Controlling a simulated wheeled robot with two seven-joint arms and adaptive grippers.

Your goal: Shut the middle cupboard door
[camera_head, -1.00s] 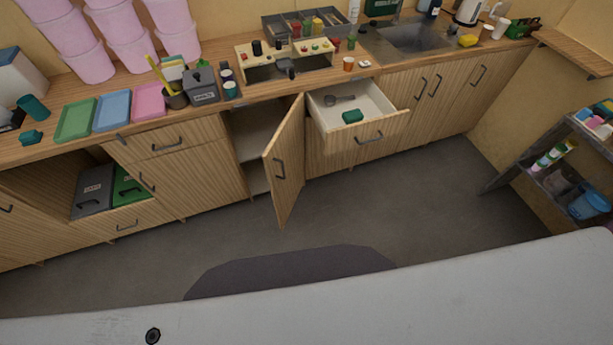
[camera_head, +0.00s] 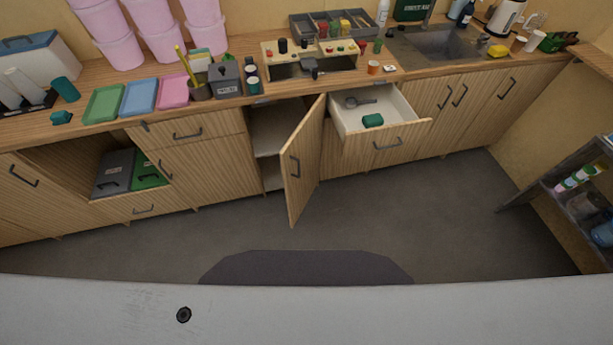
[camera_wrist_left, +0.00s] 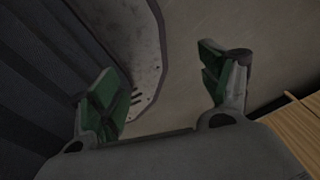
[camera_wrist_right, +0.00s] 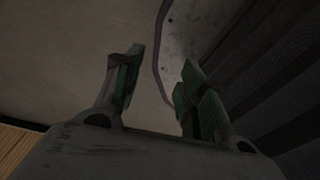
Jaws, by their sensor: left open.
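Neither gripper shows in the head view. My left gripper (camera_wrist_left: 160,95) is open and empty in the left wrist view, its green-padded fingers wide apart. My right gripper (camera_wrist_right: 155,90) is open and empty in the right wrist view. Neither gripper is at the door.
A drawer (camera_head: 385,135) right of the door is pulled out, holding a green block (camera_head: 373,121) and a ladle-like tool. An open recess at left holds grey and green boxes (camera_head: 148,170). A grey shelf rack (camera_head: 545,185) stands at right. Floor (camera_head: 400,215) before the cupboards is clear.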

